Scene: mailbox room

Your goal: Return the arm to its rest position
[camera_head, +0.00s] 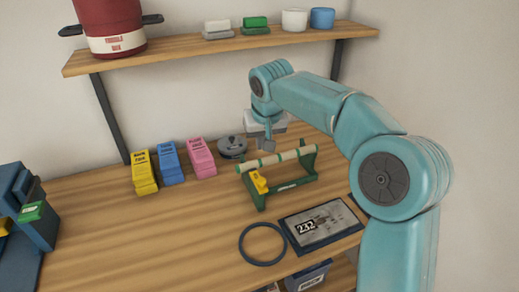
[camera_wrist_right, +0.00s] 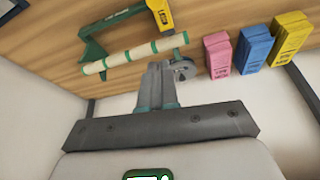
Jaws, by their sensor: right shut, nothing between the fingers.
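My right arm comes in from the right in the head view, and its teal links reach over the table. My right gripper (camera_head: 267,144) is shut and empty. It hangs just behind a green stand (camera_head: 262,199) that bears a pale roller with green bands (camera_head: 277,160). In the right wrist view my gripper's fingers (camera_wrist_right: 158,75) are together, close to the roller (camera_wrist_right: 135,54). I cannot tell whether they touch it. A yellow tag (camera_head: 259,182) sits on the stand's left end. My left gripper is not in view.
Yellow (camera_head: 143,172), blue (camera_head: 170,162) and pink (camera_head: 201,157) blocks stand along the wall beside a grey round object (camera_head: 232,147). A dark ring (camera_head: 262,244) and a panel marked 232 (camera_head: 340,229) lie in front. A shelf (camera_head: 200,46) hangs above.

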